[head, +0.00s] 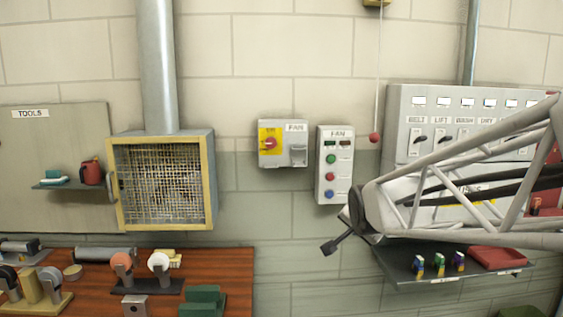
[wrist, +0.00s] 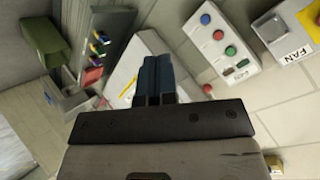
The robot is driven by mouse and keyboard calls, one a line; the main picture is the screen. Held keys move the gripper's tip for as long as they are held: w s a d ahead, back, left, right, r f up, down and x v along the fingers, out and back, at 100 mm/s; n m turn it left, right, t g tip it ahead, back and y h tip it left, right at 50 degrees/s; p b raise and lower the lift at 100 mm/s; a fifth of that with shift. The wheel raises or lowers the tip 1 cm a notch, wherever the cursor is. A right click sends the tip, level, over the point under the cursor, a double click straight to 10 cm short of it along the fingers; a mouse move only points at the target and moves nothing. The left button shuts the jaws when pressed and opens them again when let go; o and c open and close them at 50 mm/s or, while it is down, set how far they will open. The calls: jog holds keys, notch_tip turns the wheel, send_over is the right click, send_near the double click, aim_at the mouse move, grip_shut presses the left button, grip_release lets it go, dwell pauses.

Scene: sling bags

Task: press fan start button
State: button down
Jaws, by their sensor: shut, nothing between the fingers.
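The fan control box (head: 335,138) hangs on the wall in the head view, with a green button (head: 331,159) on top, a red button (head: 330,176) below it and a blue button (head: 329,194) at the bottom. Their small labels are unreadable. My gripper (head: 330,247) is shut and empty, below the box and apart from it. In the wrist view my shut fingers (wrist: 153,80) point up the picture. The same box is tilted at upper right there, with the green button (wrist: 230,51), red button (wrist: 218,35) and blue button (wrist: 205,19) clear of the fingers.
A FAN switch box (head: 284,145) with a red knob is left of the control box. A red ball (head: 374,137) hangs on a cord to its right. A grey switch panel (head: 440,110) and a shelf (head: 420,262) stand right. A caged fan (head: 160,185) is left.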

aim_at(332, 159)
jog(key=w+d+r+m+t, duration=0.2)
jog(key=w+r+m+t, duration=0.1)
jog(key=w, duration=0.9)
jog(key=w+d+r+m+t, duration=0.1)
jog(key=w+r+m+t, duration=0.2)
jog(key=w, duration=0.9)
jog(key=shift+d+m+t+y, duration=0.4)
jog(key=shift+m+t, duration=0.5)
jog(key=shift+m, duration=0.3)
jog(key=shift+w+f, duration=0.1)
jog(key=shift+w, duration=6.8)
jog(key=shift+w, duration=0.95)
